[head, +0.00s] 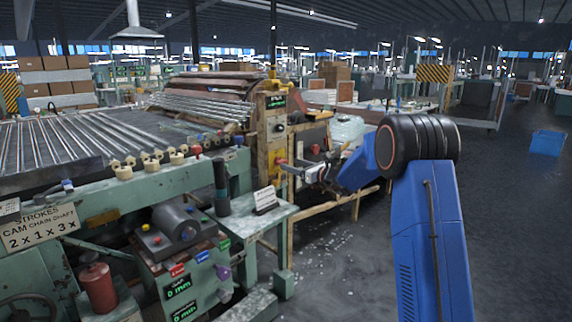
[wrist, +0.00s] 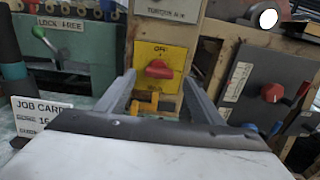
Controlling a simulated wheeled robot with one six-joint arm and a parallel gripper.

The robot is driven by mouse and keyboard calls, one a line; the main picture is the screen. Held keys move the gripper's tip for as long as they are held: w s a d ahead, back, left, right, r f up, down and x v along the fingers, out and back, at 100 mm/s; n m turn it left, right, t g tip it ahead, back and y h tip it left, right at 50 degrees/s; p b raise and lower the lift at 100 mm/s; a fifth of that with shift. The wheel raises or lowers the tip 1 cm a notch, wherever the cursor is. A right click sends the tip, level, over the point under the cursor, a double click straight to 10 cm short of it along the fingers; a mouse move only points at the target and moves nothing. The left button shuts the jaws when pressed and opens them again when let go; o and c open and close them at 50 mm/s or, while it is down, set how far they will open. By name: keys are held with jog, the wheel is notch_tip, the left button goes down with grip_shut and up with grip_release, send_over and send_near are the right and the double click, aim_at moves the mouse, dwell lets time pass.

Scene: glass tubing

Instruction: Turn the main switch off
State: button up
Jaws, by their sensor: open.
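The main switch is a red knob (wrist: 158,69) on a yellow plate (wrist: 148,53) fixed to a wooden post. Lettering like "OFF" shows above the knob, and the knob lies roughly crosswise. In the head view the yellow plate (head: 280,157) is on the post's lower part, partly behind my gripper. My gripper (wrist: 159,82) is open, its two fingers apart and pointing at the plate, with the knob appearing between them. It also shows in the head view (head: 287,169), close in front of the post. I cannot tell whether a finger touches anything.
A grey box with another red knob (wrist: 272,92) is right of the post. An orange part (wrist: 147,105) shows below the switch. The green machine (head: 130,190) fills the left; open floor (head: 510,220) lies right.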

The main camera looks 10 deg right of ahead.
aim_at(284, 162)
jog(key=shift+x, duration=2.2)
jog(key=c, duration=1)
